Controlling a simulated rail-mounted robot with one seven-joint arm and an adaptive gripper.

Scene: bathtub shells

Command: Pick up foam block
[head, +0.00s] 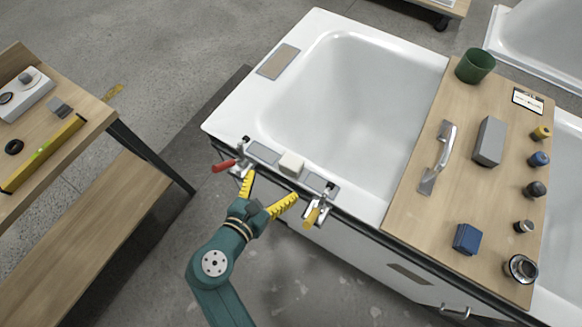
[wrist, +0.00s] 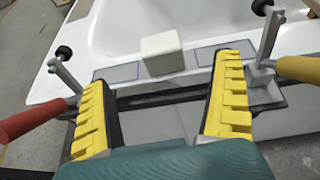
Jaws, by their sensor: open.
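A small cream block (head: 291,164), which looks like the foam block, sits on the near rim of the white bathtub between two grey rectangular patches. It also shows in the wrist view (wrist: 162,53), upright beyond the fingertips and roughly between them. My gripper (head: 272,186) is open and empty, its two yellow ribbed fingers spread wide. In the wrist view my gripper (wrist: 163,72) points at the rim, with the block apart from both fingers.
Toggle clamps flank the block: one with a red handle (head: 224,165), one with a yellow handle (head: 312,215). A wooden board (head: 415,222) on the right bears a grey block (head: 489,141), a blue block (head: 466,239), a metal handle (head: 438,158) and a green cup (head: 475,66). A wooden bench (head: 90,110) stands left.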

